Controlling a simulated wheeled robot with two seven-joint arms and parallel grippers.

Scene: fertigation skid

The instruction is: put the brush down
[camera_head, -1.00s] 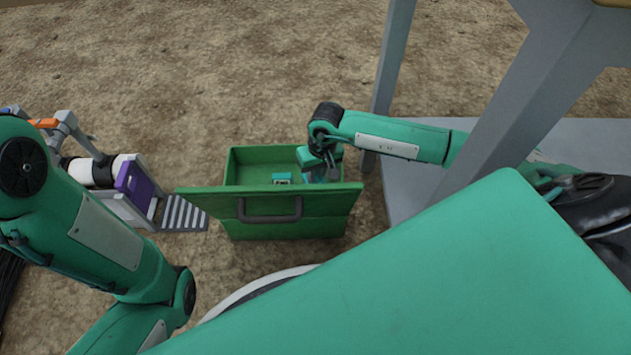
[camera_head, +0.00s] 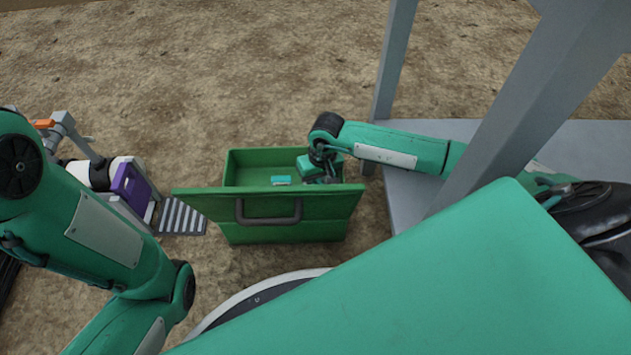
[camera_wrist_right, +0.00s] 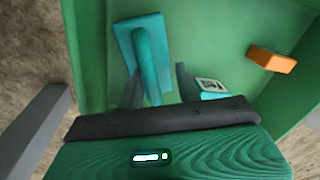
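The brush (camera_wrist_right: 128,45), a teal block with a rounded teal handle, is inside the green box (camera_wrist_right: 220,25) in the right wrist view. My right gripper (camera_wrist_right: 158,92) has its dark fingers spread, with the brush's handle between them and a gap showing on the right side.
A teal piece with a white label (camera_wrist_right: 212,87) and an orange block (camera_wrist_right: 272,60) are also in the box. The box's raised front panel has a grey handle (camera_head: 268,219). A grey frame leg (camera_head: 393,60) stands to the right. A purple panel (camera_head: 131,188) stands left.

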